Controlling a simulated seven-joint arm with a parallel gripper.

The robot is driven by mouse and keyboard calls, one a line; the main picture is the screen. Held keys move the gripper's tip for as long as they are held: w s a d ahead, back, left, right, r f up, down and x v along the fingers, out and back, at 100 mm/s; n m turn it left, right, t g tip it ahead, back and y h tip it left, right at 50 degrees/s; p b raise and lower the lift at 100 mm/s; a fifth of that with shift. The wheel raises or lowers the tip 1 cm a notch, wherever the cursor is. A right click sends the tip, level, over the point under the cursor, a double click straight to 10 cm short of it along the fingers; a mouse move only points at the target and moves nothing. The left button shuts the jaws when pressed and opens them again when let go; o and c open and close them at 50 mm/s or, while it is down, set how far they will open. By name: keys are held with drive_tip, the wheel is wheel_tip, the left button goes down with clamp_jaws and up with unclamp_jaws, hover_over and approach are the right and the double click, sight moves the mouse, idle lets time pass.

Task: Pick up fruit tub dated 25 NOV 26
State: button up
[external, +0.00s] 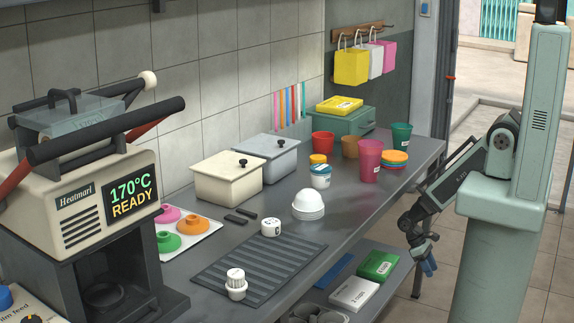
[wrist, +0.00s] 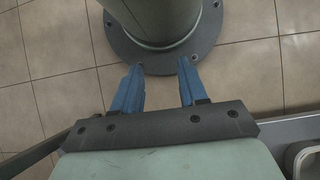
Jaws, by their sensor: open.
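No date reading 25 NOV 26 is legible, so I cannot tell which container is the named fruit tub. Small tub-like containers on the counter include a white one with a blue band (external: 320,177), a yellow-topped one (external: 318,159) just behind it, a white one with dark marks (external: 271,227), and a white ribbed one (external: 236,283) at the front. My gripper (external: 428,264) hangs off the counter's right side, low and pointing down, apart from all of them. In the wrist view my gripper (wrist: 159,72) has its blue fingers apart with nothing between them.
White bowls (external: 308,204) stand mid-counter, beside a dark ribbed mat (external: 258,268). Colored cups, including a pink one (external: 370,161), crowd the far end. A lower shelf holds a green box (external: 379,265) and a white box (external: 354,294) near my gripper. The heat sealer (external: 85,200) fills the left.

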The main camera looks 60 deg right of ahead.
idle(0.3)
drive_tip(key=o, duration=1.1)
drive_tip(key=shift+c, duration=0.2)
